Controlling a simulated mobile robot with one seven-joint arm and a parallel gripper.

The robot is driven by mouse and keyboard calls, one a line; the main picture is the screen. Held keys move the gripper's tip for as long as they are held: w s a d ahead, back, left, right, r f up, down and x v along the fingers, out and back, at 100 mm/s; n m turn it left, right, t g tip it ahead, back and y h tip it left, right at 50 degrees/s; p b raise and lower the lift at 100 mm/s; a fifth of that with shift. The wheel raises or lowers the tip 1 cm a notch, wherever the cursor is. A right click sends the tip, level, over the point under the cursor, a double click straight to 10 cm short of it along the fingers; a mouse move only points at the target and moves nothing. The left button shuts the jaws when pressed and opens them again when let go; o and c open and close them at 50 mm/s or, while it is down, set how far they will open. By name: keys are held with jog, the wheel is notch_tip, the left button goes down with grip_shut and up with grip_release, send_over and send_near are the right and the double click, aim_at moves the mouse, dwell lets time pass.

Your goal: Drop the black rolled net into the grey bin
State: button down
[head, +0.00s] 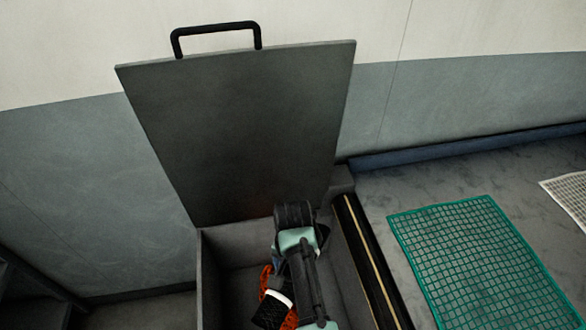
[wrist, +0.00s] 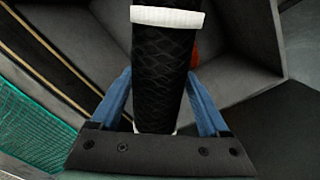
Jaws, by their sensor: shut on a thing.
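The black rolled net (wrist: 160,50) has a mesh surface and white bands. It stands between the two blue fingers of my gripper (wrist: 159,78) in the wrist view, and the gripper is shut on it. In the head view part of the net (head: 268,315) shows with a white band, partly hidden behind my arm. The grey bin (head: 211,285) is open, its lid (head: 240,130) raised against the wall. My gripper and the net are over or inside the bin's opening; I cannot tell how deep.
An orange thing (head: 265,279) shows in the bin beside the net, mostly hidden. A dark ledge with a tan stripe (head: 368,255) runs along the bin's right side. A green mesh net (head: 480,260) lies flat to the right, with a white mesh (head: 570,195) beyond it.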

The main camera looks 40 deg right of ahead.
jog(key=shift+f, duration=0.1)
jog(key=shift+c, duration=0.2)
grip_release()
jog(key=shift+o, duration=0.2)
notch_tip(320, 180, up, 12)
jog(key=shift+f, duration=0.1)
jog(key=shift+r+p, duration=0.6)
jog(key=shift+r, duration=0.05)
